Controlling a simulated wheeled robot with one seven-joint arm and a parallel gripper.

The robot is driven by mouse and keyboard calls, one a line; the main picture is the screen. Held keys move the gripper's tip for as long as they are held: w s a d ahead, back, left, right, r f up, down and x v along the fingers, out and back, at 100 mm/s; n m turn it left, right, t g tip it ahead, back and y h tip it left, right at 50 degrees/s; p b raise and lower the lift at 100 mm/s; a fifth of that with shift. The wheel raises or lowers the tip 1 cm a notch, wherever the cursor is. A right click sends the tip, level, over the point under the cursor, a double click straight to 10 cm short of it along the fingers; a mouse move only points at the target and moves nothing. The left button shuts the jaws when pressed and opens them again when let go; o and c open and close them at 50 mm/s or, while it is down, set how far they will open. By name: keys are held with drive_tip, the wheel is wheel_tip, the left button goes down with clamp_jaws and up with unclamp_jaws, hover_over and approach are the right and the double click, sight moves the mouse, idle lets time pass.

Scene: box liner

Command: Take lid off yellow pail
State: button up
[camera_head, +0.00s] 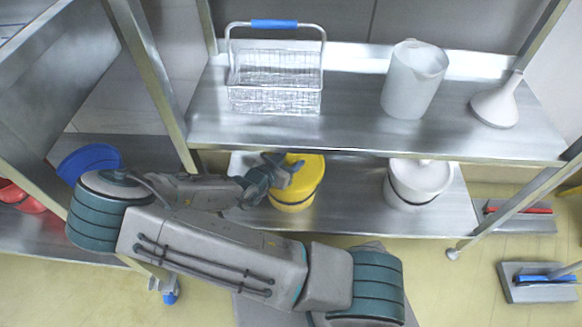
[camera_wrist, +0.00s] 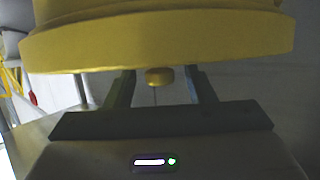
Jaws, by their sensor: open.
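The yellow pail (camera_head: 299,196) stands on the lower shelf in the head view, with its yellow lid (camera_head: 308,163) on top. My gripper (camera_head: 284,164) is at the left side of the lid's top and covers part of it. In the wrist view, the lid's broad rim (camera_wrist: 155,52) fills the upper part, upside down. A small yellow knob (camera_wrist: 158,76) sticks out from the lid. The two fingers of my gripper (camera_wrist: 159,82) are apart, one on each side of the knob, with gaps between. Nothing is held.
A white lidded pail (camera_head: 417,185) stands to the right on the same shelf. The upper shelf (camera_head: 350,130) overhangs close above my gripper and carries a wire basket (camera_head: 275,80), a white jug (camera_head: 413,79) and a white funnel (camera_head: 496,101). A blue item (camera_head: 90,160) is at the left.

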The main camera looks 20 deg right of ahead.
drive_tip(key=shift+w+d+f, duration=0.15)
drive_tip(key=shift+w+d, duration=0.2)
drive_tip(key=shift+d, duration=0.1)
drive_tip(key=c, duration=1)
